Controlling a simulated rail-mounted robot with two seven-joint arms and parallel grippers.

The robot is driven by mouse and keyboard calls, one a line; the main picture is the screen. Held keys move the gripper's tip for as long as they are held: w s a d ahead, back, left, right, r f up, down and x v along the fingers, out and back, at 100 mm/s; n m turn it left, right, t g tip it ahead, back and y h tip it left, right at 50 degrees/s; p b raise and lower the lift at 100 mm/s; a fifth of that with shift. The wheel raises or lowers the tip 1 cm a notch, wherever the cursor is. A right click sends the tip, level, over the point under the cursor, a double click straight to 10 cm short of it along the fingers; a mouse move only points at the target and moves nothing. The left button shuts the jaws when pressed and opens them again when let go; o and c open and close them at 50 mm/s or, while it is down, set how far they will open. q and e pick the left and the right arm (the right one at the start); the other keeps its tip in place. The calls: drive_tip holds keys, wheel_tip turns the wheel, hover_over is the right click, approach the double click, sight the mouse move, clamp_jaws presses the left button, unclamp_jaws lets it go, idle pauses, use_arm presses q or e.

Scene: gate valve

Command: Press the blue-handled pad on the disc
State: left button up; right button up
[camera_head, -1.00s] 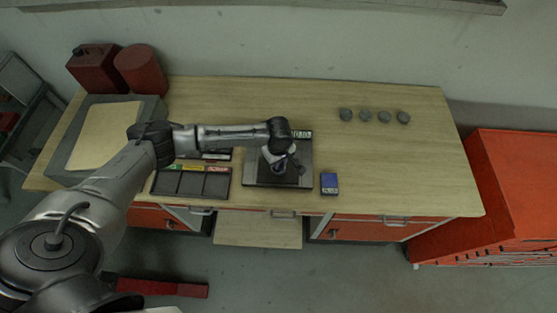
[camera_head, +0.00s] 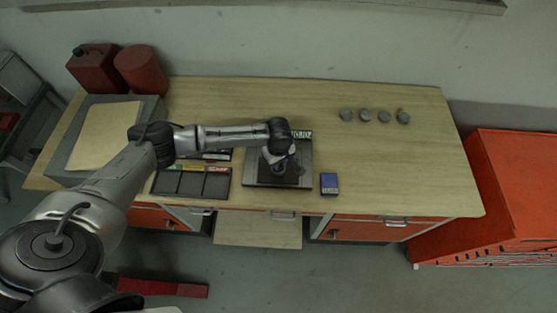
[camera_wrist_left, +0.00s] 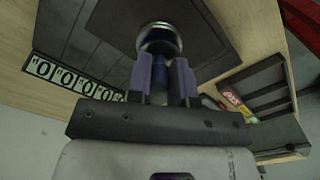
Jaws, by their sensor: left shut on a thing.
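My left gripper (camera_head: 279,167) is over the dark plate (camera_head: 262,180) near the front middle of the bench. In the left wrist view, its purple fingers (camera_wrist_left: 161,82) are closed around a blue handle (camera_wrist_left: 159,69). Beyond the handle is a round metal-rimmed piece (camera_wrist_left: 158,39), seen against the dark plate (camera_wrist_left: 105,25). I cannot tell the pad from the disc in this round piece, nor whether it touches what lies beneath. In the head view the gripper and wrist hide most of the handle. My right gripper is not in view.
A number display (camera_head: 301,134) stands at the plate's back edge. A compartment tray (camera_head: 190,184) lies to the left, a small blue box (camera_head: 329,183) to the right. Several grey discs (camera_head: 365,115) sit at the back right. The right part of the bench is mostly clear.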

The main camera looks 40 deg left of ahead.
use_arm(q)
drive_tip(key=shift+f, duration=0.4)
idle(0.8)
drive_tip(key=shift+f, duration=0.1)
idle(0.8)
drive_tip(key=shift+p, duration=0.4)
idle(1.0)
wheel_tip(320, 180, up, 4)
drive_tip(key=p, duration=0.5)
drive_tip(key=shift+r+p, duration=1.55)
drive_tip(key=shift+p, duration=0.5)
